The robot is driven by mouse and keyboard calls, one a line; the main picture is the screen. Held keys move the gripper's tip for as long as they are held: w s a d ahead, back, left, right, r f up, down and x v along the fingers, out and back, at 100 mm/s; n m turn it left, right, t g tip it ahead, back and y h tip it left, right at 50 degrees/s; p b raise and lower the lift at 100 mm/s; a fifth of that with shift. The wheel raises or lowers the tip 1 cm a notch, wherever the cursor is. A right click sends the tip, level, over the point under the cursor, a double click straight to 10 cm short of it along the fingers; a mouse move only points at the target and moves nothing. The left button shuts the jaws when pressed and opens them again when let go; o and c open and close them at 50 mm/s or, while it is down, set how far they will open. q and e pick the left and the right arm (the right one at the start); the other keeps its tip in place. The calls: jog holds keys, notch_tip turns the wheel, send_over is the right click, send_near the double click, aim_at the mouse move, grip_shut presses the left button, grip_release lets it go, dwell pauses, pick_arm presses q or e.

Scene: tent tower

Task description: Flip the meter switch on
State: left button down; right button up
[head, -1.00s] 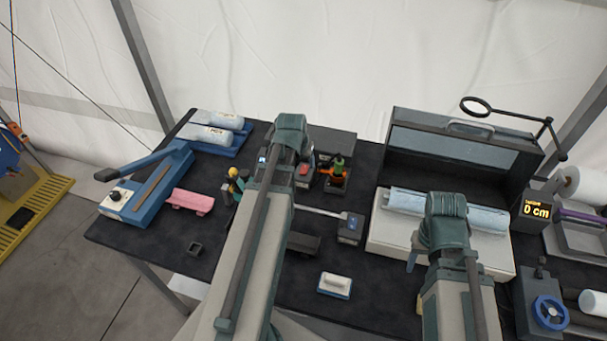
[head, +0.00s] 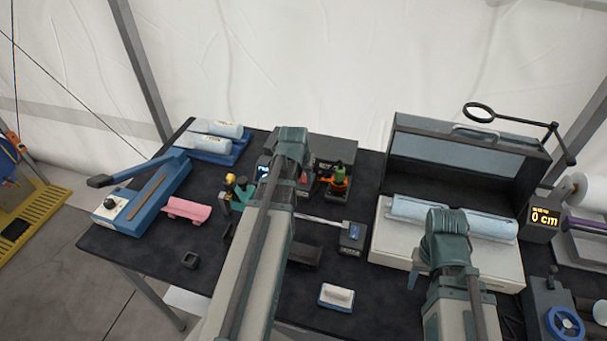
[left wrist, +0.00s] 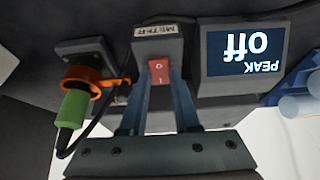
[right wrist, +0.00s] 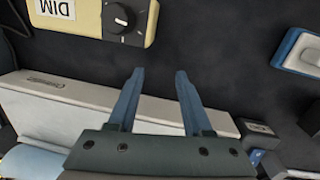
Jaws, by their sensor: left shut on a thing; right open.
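The meter switch (left wrist: 159,72) is a red rocker on a grey box (left wrist: 157,45) with a METER label, upside down in the left wrist view. The red part also shows in the head view (head: 305,184), just right of my left arm. My left gripper (left wrist: 160,98) is shut on the switch box, one finger at each side of the red rocker. A dark display (left wrist: 246,52) beside it reads "PEAK off". In the head view my arm hides the left fingers. My right gripper (right wrist: 159,76) is open and empty above the table by a white base (right wrist: 60,100).
An orange-and-black holder with a green-handled tool (left wrist: 72,108) and a cable stands close beside the switch. A cream box labelled DIM with a black knob (right wrist: 122,20) lies beyond my right fingers. A blue lever press (head: 145,195) and pink block (head: 187,209) are at left.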

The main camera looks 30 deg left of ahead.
pick_arm(q)
jog(key=shift+w+a+r+g+p, duration=0.15)
jog(key=shift+w+r+g+p, duration=0.1)
jog(key=shift+w+g+p, duration=0.35)
pick_arm(e)
jog(key=shift+r, duration=0.65)
pick_arm(q)
jog(key=shift+w+f+g+h, duration=0.15)
jog(key=shift+g+h, duration=0.25)
jog(key=shift+g, duration=0.5)
pick_arm(e)
jog(key=shift+r, duration=0.2)
pick_arm(q)
jog(key=shift+g, duration=0.6)
jog(key=shift+s, duration=0.2)
jog(key=c, duration=0.6)
grip_release()
jog(key=shift+c, duration=0.2)
jog(key=shift+p, duration=0.35)
pick_arm(e)
jog(key=shift+r, duration=0.1)
